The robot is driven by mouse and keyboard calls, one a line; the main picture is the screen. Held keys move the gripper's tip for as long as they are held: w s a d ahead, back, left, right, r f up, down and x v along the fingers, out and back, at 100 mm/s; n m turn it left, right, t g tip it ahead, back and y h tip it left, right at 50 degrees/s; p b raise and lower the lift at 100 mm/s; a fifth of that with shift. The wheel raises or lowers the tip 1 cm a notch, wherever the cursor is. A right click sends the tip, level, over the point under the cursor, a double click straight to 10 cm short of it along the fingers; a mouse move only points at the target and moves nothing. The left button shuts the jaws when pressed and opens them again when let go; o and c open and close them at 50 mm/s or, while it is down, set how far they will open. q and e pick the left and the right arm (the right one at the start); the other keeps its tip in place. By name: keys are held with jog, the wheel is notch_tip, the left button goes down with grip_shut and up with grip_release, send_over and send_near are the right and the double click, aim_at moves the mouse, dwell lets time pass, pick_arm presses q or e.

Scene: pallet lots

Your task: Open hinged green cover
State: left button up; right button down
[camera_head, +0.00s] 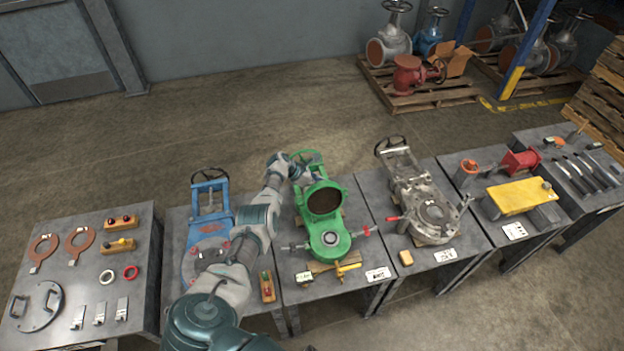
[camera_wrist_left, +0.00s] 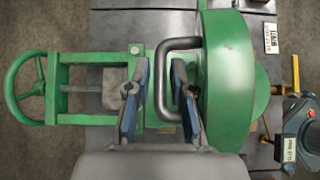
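The green valve (camera_head: 331,246) lies on the middle table. Its hinged green cover (camera_head: 312,188) stands raised, tilted up away from the round opening (camera_head: 330,239), with its dark inner face toward the head camera. In the left wrist view the cover (camera_wrist_left: 229,85) shows nearly edge-on, with a grey U-shaped handle (camera_wrist_left: 161,80) on its outer side. My left gripper (camera_wrist_left: 161,85) has one finger on each side of the handle bar, with visible gaps, so it is open. In the head view the cover hides its fingertips. My right gripper is not in view.
A blue valve (camera_head: 205,235) stands left of the green one and a grey valve (camera_head: 425,205) right. Red-tipped clamps (camera_head: 366,231) flank the green body. A yellow-handled tool (camera_head: 345,268) and a label card (camera_head: 378,275) lie in front. A green handwheel (camera_wrist_left: 25,88) is behind.

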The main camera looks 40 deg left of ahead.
pick_arm(q)
jog(key=v, duration=1.1)
jog(key=shift+s+a+r, duration=0.15)
jog(key=shift+s+r, duration=0.05)
